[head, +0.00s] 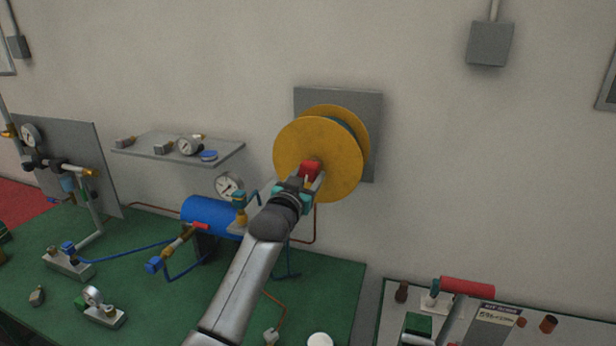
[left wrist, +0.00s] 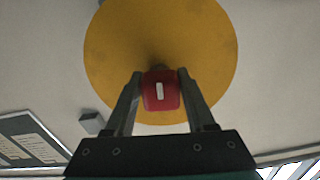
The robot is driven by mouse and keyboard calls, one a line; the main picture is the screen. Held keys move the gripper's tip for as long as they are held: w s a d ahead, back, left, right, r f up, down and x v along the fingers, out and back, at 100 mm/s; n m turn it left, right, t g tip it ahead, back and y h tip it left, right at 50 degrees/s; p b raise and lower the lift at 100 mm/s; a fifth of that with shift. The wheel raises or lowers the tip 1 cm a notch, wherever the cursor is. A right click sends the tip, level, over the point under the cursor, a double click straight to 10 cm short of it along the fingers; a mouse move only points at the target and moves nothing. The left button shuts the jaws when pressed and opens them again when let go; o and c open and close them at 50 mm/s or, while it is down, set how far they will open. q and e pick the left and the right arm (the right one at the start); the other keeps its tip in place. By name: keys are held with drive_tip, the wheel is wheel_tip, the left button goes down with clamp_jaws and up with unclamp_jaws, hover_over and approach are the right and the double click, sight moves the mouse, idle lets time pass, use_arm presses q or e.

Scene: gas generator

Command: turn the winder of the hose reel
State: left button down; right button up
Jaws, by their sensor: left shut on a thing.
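The hose reel (head: 331,135) has yellow round flanges and is fixed to a grey plate on the wall. Its winder is a red knob (head: 310,169) on the lower part of the front flange. The knob also shows in the left wrist view (left wrist: 161,91), with a white mark on its end. My left gripper (head: 308,178) is shut on the red knob, one finger on each side; it also shows in the left wrist view (left wrist: 160,85). The knob's stem is mostly hidden behind it. My right gripper is not in view.
A green bench (head: 150,310) below carries a blue tank (head: 208,215), gauges and valves. A wall shelf (head: 228,151) with fittings is left of the reel. A second bench with a red-handled device (head: 467,287) is at lower right.

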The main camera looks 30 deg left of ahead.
use_arm(q)
drive_tip(key=shift+c, duration=1.2)
unclamp_jaws()
drive_tip(key=b+v, duration=0.2)
drive_tip(key=v, duration=1.3)
drive_tip(key=shift+s+d, duration=0.1)
drive_tip(key=shift+d, duration=0.05)
